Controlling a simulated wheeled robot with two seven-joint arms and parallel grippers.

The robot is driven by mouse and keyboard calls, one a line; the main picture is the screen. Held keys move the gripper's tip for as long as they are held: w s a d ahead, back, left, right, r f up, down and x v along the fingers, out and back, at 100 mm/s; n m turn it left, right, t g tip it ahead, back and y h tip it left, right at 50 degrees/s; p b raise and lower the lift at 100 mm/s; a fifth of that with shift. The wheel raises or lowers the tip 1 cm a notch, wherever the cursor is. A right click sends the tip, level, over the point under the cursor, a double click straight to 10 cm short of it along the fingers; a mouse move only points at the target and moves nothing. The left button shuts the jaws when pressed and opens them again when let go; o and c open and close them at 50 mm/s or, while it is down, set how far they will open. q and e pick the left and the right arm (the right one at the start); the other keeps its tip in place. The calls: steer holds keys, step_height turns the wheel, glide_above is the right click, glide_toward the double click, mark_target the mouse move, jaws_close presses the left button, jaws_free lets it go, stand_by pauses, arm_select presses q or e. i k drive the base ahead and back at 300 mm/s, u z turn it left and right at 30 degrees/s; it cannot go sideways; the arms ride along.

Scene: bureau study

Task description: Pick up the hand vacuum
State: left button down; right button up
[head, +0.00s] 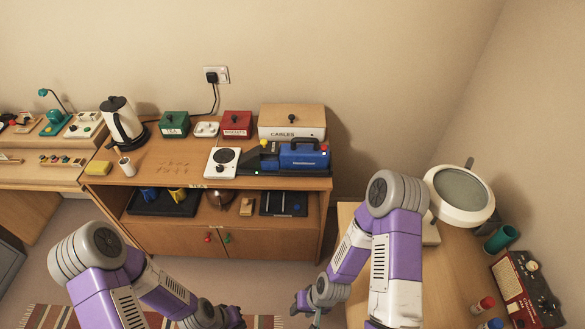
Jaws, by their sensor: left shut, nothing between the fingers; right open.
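What looks like the hand vacuum (310,159) is a blue body with a dark handle on top. It lies at the right end of the wooden cabinet top, with a dark, low part stretching to its left. My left gripper (234,317) is low at the bottom edge, partly cut off, shut and empty. My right gripper (304,304) is also low in the picture, in front of the cabinet, open and empty. Both grippers are well apart from the vacuum.
The cabinet top (160,165) also holds a kettle (121,122), a white hotplate (222,163) and a cables box (292,120) behind the vacuum. A desk (455,270) at the right bears a round magnifier lamp (460,192) and a red device (525,290).

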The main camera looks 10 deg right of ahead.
mark_target(292, 155)
steer(key=u, duration=0.75)
steer(key=i, duration=0.85)
steer(key=z, duration=0.9)
